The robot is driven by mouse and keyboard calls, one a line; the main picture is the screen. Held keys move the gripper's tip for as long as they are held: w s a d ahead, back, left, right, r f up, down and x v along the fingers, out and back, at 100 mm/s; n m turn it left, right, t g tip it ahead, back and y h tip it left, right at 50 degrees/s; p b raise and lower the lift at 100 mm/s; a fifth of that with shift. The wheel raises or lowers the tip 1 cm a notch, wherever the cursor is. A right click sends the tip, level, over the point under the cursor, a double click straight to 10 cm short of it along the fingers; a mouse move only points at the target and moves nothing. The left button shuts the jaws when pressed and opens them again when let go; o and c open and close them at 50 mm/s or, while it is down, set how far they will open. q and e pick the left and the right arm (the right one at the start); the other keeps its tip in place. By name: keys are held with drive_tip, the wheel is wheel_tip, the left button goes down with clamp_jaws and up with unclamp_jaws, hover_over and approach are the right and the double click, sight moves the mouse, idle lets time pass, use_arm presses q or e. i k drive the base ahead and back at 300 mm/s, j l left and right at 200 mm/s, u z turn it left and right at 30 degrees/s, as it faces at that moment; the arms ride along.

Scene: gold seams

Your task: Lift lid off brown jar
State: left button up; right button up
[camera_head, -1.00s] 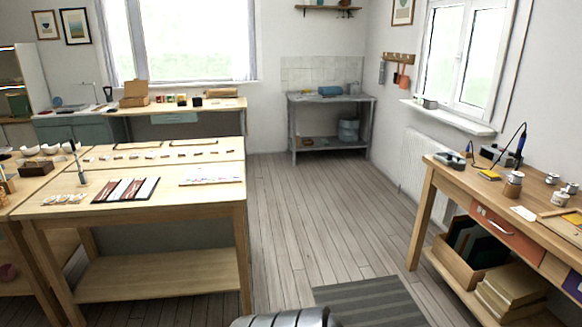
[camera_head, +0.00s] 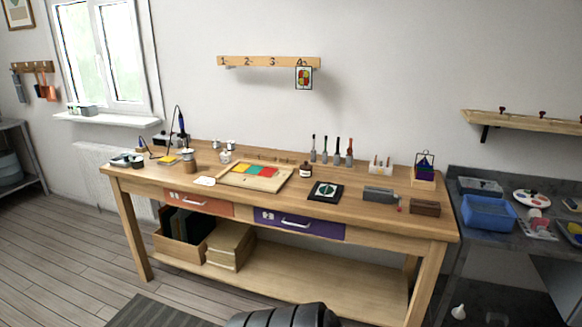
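Neither of my grippers shows in the head view.
A wooden tray (camera_head: 256,175) with coloured squares and a framed dark tile (camera_head: 325,191) lie on the bench. A soldering stand with cable (camera_head: 178,140) stands at back left. A blue bin (camera_head: 489,212) sits on the grey counter at right.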

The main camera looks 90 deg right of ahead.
sight(304, 166)
drive_tip(key=z, duration=2.9)
drive_tip(key=i+z, duration=0.15)
drive_tip(key=i, duration=1)
drive_tip(key=j, duration=0.1)
